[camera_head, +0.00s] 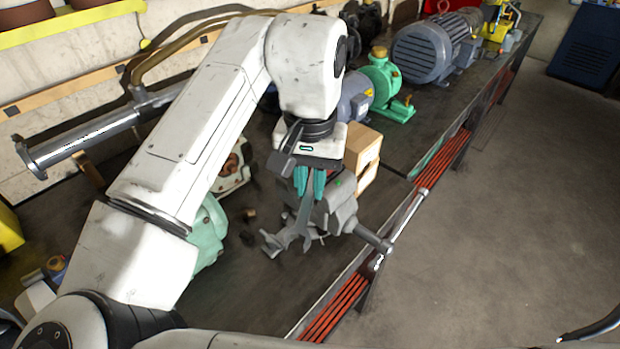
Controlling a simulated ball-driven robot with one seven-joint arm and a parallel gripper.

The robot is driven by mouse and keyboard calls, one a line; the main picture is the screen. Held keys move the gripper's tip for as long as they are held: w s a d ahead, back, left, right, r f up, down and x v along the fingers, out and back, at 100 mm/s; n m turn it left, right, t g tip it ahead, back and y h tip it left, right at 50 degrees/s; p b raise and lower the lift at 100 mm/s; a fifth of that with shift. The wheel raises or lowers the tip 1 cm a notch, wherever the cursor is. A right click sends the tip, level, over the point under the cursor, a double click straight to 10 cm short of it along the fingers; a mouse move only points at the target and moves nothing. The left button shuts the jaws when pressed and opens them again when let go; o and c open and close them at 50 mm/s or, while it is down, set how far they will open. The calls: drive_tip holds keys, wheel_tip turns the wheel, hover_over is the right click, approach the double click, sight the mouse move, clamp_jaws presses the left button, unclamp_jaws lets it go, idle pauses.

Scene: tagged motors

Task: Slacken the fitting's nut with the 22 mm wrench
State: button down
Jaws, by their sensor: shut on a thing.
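My gripper (310,190), with teal fingers, points down over the bench near the middle of the view. It is shut on a grey wrench (303,218), which hangs below the fingers with its lower end near the bench top. The wrench's size marking cannot be read. A grey vise (342,205) stands right behind and to the right of the wrench, near the bench's front edge. I cannot tell whether the wrench touches it. The fitting and its nut cannot be made out.
The vise's bar handle (373,239) sticks out past the bench edge. A wooden block (361,158) stands behind the vise. A green pump (384,85) and a blue-grey motor (428,50) stand farther back. A metal pipe (85,135) lies at left. Small dark pieces lie left of the wrench.

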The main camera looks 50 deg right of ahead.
drive_tip(key=shift+f, duration=0.15)
drive_tip(key=shift+f, duration=0.3)
drive_tip(key=shift+f+b, duration=0.25)
drive_tip(key=shift+b, duration=0.05)
idle(0.5)
drive_tip(key=shift+s+d+n+p, duration=0.8)
drive_tip(key=shift+s+n+p, duration=0.2)
drive_tip(key=shift+n+p, duration=0.25)
